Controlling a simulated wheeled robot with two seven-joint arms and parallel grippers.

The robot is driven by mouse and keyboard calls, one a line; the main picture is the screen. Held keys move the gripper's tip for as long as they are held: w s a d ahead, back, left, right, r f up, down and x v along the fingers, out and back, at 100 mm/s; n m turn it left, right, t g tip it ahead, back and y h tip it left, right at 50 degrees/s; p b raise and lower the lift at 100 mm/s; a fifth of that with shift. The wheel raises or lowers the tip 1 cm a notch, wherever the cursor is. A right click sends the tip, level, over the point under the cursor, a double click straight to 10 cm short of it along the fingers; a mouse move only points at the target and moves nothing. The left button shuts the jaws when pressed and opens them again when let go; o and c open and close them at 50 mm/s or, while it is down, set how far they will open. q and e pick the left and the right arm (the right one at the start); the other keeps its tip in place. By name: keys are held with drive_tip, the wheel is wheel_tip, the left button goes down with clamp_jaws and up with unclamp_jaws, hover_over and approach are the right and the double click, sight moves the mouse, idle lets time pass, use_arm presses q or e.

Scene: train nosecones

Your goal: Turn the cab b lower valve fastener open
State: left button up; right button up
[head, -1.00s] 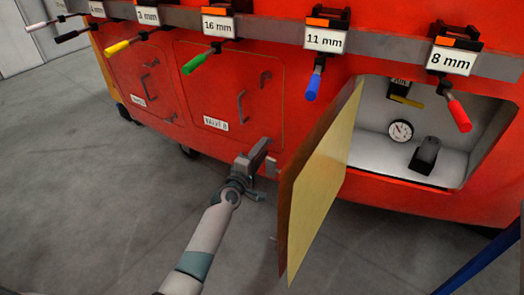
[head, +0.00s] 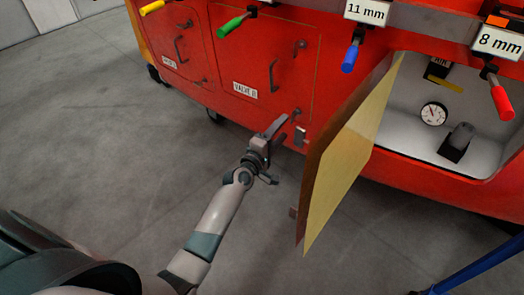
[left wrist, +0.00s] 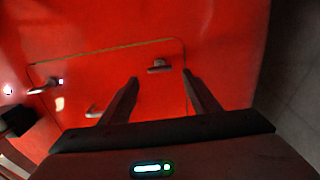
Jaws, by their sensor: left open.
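The lower valve fastener (head: 296,115) is a small latch at the lower right corner of the red panel labelled VALVE B (head: 245,90). It also shows in the left wrist view (left wrist: 158,67), beyond the fingertips and roughly midway between them. My left gripper (head: 281,124) is open and empty, just in front of the panel's lower right corner. In the left wrist view its two fingers (left wrist: 160,77) point at the panel. They appear apart from the fastener, but the exact gap is hard to tell. My right gripper is not in view.
An open door (head: 345,155) stands out right of my left gripper, beside a white compartment with a gauge (head: 433,114). The panel has a handle (head: 272,85) and an upper fastener (head: 301,46). Coloured tools hang above, including a blue-handled one (head: 348,60).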

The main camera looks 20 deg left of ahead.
use_arm(q)
drive_tip(key=s+a, duration=0.2)
drive_tip(key=s, duration=0.9)
drive_tip(key=shift+s, duration=0.3)
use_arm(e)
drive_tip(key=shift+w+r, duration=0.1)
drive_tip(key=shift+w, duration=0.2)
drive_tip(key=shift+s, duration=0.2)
use_arm(q)
drive_tip(key=s+d+f+m+g+p, duration=0.25)
drive_tip(key=s+f+m, duration=0.3)
drive_tip(key=f, duration=0.65)
drive_tip(key=s+d+f+m+g+p, duration=0.15)
drive_tip(key=s+f+m+g, duration=0.35)
drive_tip(key=f, duration=0.6)
drive_tip(key=s+d+f+m+g, duration=0.1)
drive_tip(key=s+f+m, duration=0.3)
drive_tip(key=s+f, duration=0.4)
drive_tip(key=s+d+f+m+g+y+p, duration=0.1)
drive_tip(key=s+f+m+g, duration=0.3)
drive_tip(key=s+f, duration=0.5)
drive_tip(key=s, duration=0.6)
drive_tip(key=shift+y, duration=0.3)
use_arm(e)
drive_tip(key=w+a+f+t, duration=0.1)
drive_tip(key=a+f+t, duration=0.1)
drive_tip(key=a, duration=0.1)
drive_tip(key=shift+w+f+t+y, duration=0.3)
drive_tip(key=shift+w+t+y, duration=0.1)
